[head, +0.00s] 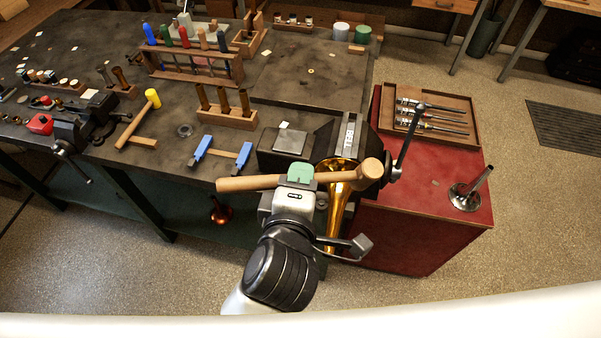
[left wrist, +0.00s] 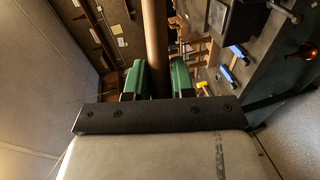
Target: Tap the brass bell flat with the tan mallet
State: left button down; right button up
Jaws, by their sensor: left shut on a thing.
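The tan mallet lies crosswise in the head view, its handle (head: 245,183) to the left and its round head (head: 372,168) to the right. My left gripper (head: 301,174), with green finger pads, is shut on the handle. The wrist view shows the handle (left wrist: 155,45) between both pads. The brass bell (head: 336,212) is at the bench's front edge by the vise (head: 349,133), with its flare up and its tube running down. The mallet crosses in front of the flare and hides part of it. I cannot tell whether they touch. My right gripper is not in view.
A red cabinet (head: 420,220) stands right of the vise with a wooden tool tray (head: 470,112) and a metal funnel-shaped piece (head: 465,195) on top.

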pick_arm(q)
jog(key=shift+w+f, duration=0.2)
jog(key=shift+f, duration=0.1)
jog(key=f, duration=0.1)
jog(key=w+f+b, duration=0.1)
jog(key=f, duration=0.1)
jog(key=a+f+b, duration=0.1)
jog(key=shift+w+f, duration=0.3)
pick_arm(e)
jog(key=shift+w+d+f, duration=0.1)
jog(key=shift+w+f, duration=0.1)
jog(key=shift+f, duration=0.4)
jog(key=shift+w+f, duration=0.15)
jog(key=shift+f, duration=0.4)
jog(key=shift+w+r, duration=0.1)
pick_arm(q)
jog(key=shift+p, duration=0.4)
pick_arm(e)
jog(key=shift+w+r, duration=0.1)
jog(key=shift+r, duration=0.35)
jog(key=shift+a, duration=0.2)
